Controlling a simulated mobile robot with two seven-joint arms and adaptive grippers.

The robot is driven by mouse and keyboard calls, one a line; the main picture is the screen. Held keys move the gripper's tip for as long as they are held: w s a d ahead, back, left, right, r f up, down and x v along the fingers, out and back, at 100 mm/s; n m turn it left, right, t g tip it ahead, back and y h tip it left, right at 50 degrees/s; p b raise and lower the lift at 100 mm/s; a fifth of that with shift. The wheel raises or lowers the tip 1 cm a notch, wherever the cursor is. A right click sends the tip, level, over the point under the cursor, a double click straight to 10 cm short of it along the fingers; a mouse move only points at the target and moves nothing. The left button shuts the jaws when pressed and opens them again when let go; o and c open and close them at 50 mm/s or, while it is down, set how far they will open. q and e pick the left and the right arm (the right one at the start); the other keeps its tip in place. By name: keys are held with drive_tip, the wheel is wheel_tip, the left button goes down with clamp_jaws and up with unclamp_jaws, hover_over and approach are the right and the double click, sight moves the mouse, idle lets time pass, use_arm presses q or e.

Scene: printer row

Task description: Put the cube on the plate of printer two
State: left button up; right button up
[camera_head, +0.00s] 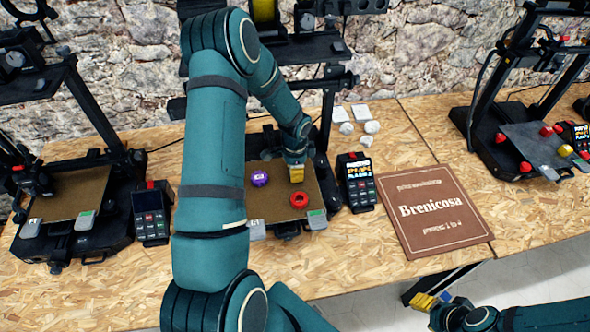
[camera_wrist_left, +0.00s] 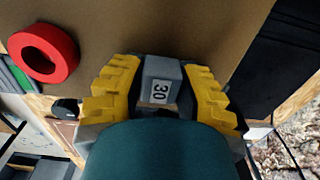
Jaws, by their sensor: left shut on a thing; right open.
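A grey cube (camera_wrist_left: 161,76) with a "30" label sits between the yellow fingers of my left gripper in the left wrist view. My left gripper (camera_head: 297,174) is shut on it over the brown plate (camera_head: 272,206) of the middle printer. The arm hides part of that printer. In the head view I cannot make out the cube, and I cannot tell whether it touches the plate. My right gripper (camera_head: 433,299) is open and empty, low at the right, beyond the table's front edge.
A red ring (camera_head: 300,200) and a purple piece (camera_head: 260,178) lie on the middle plate; the ring (camera_wrist_left: 44,53) also shows in the wrist view. Other printers stand left (camera_head: 70,198) and right (camera_head: 532,147). A brown Brenicosa sign (camera_head: 433,210) and a control box (camera_head: 360,182) are beside the plate.

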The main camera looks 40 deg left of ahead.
use_arm(q)
drive_tip(key=shift+f, duration=0.2)
drive_tip(key=o, duration=0.8)
drive_tip(key=shift+w, duration=0.1)
drive_tip(key=shift+c, duration=0.2)
drive_tip(key=shift+r, duration=0.15)
drive_tip(key=shift+r, duration=0.25)
wheel_tip(320, 180, up, 7)
drive_tip(key=shift+r+p, duration=0.1)
drive_tip(key=shift+p, duration=0.25)
